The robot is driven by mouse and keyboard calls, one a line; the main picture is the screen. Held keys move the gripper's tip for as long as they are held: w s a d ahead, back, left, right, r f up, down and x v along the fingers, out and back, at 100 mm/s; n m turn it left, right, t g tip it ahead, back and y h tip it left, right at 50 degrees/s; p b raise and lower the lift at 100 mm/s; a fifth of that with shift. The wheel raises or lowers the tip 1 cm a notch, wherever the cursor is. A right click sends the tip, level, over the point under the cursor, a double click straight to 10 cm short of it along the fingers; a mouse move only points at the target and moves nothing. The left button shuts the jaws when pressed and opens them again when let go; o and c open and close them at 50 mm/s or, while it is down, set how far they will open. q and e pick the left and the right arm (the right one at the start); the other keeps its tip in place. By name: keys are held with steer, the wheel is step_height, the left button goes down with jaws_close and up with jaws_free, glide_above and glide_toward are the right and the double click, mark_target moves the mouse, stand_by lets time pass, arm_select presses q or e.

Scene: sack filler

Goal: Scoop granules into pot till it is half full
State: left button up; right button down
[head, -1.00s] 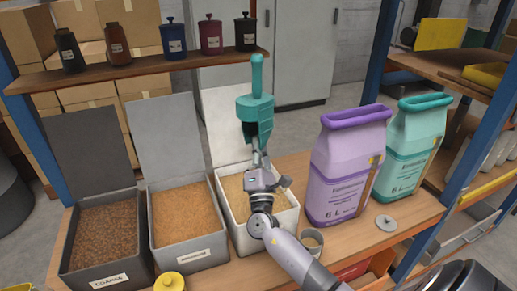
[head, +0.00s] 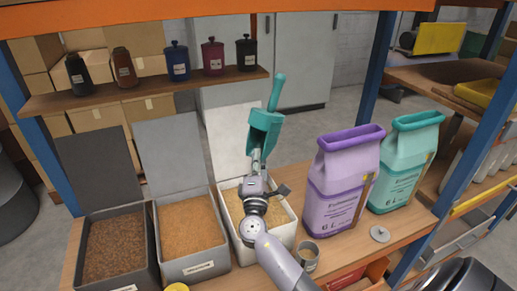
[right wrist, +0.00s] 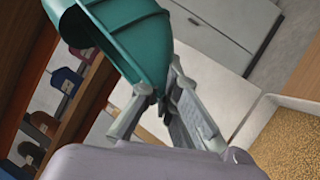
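My right gripper (head: 257,162) is shut on a teal scoop (head: 264,133) and holds it above the white bin (head: 285,240). The scoop also fills the top of the right wrist view (right wrist: 135,40); its handle points up in the head view. The part of its inside that shows looks bare, but its bottom is hidden. Pale tan granules (right wrist: 292,140) lie in the white bin. A small grey metal pot (head: 307,251) stands open on the bench just right of this bin. Its fill level is too small to tell. My left gripper is not in view.
Two grey bins with brown granules (head: 115,245) and orange-tan granules (head: 188,228) stand left. A purple sack (head: 340,185), a teal sack (head: 405,165) and a round grey lid (head: 380,233) are right. Several jars stand on a shelf (head: 150,86) behind.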

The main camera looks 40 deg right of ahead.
steer(key=shift+r+m+g+p, duration=0.5)
steer(key=shift+r+p, duration=0.05)
steer(key=shift+p, duration=0.25)
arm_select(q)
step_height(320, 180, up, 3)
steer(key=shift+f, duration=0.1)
arm_select(e)
steer(key=shift+f, duration=0.25)
